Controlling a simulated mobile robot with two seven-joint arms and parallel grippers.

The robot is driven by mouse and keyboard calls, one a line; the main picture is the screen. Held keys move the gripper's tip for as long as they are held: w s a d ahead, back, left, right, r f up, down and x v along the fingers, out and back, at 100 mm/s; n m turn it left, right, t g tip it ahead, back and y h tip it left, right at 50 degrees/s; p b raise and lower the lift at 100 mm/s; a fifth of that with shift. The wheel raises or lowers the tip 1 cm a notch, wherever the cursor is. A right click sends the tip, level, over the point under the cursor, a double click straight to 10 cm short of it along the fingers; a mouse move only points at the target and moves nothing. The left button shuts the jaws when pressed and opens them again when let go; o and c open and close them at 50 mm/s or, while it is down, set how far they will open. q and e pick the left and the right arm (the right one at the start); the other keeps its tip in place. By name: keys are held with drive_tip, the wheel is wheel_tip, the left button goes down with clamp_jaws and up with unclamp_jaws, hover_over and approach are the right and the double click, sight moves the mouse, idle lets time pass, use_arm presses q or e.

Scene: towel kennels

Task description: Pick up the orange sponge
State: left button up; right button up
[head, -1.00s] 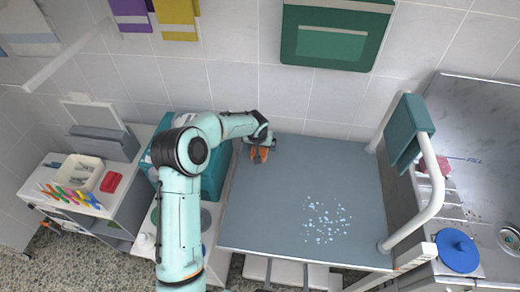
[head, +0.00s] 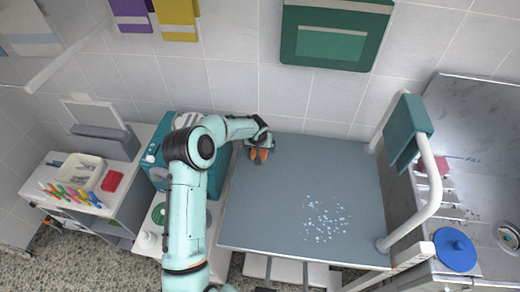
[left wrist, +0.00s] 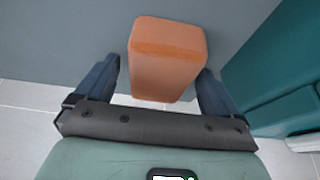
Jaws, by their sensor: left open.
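The orange sponge (head: 259,155) is at the far left corner of the grey table top (head: 290,190). My left gripper (head: 262,147) is right at the sponge. In the left wrist view the sponge (left wrist: 167,58) is between the two dark fingers of my left gripper (left wrist: 158,85), which are open. A gap shows on each side of the sponge, so the fingers do not appear to press on it. In the head view the gripper partly hides the sponge. My right gripper is not in view.
A teal box (head: 215,172) stands just left of the table. Water drops (head: 325,220) lie on the table's front right. A white rail with a teal towel (head: 405,130) stands at the right edge. The table's middle is clear.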

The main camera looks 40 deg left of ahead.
use_arm(q)
drive_tip(key=shift+f, duration=0.15)
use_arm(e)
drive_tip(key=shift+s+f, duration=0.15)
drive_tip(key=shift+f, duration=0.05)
use_arm(q)
drive_tip(key=shift+c, duration=0.4)
drive_tip(key=c, duration=0.9)
drive_tip(key=shift+c, duration=0.2)
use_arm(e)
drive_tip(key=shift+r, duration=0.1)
use_arm(q)
drive_tip(key=shift+r, duration=0.25)
wheel_tip(320, 180, up, 20)
drive_tip(key=p, duration=0.1)
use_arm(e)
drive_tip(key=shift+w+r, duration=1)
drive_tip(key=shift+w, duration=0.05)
